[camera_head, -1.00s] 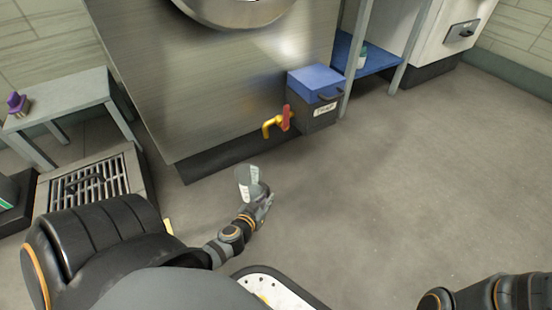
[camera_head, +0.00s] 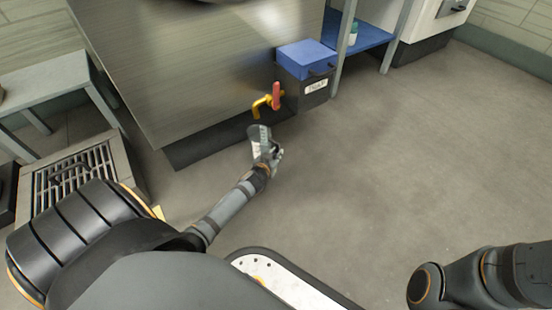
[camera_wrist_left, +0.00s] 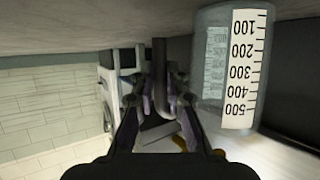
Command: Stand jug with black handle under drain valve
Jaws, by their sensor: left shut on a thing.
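The jug is clear and grey with a white printed scale; in the head view it (camera_head: 255,146) is just below and in front of the drain valve, whose yellow pipe (camera_head: 261,104) has a red lever (camera_head: 276,95). The wrist view shows the jug (camera_wrist_left: 208,65) large at the right, its scale upside down in the picture. My left gripper (camera_head: 272,153) is shut on the jug's black handle (camera_wrist_left: 160,75), which lies between the fingers in the wrist view. Whether the jug's base touches the floor is hidden. My right gripper is out of view.
A blue-topped box (camera_head: 306,60) stands right beside the valve, against the large steel tank (camera_head: 180,70). A floor grate (camera_head: 75,178) and a grey table (camera_head: 45,88) are at the left. A blue shelf (camera_head: 365,38) is at the back. The floor at right is clear.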

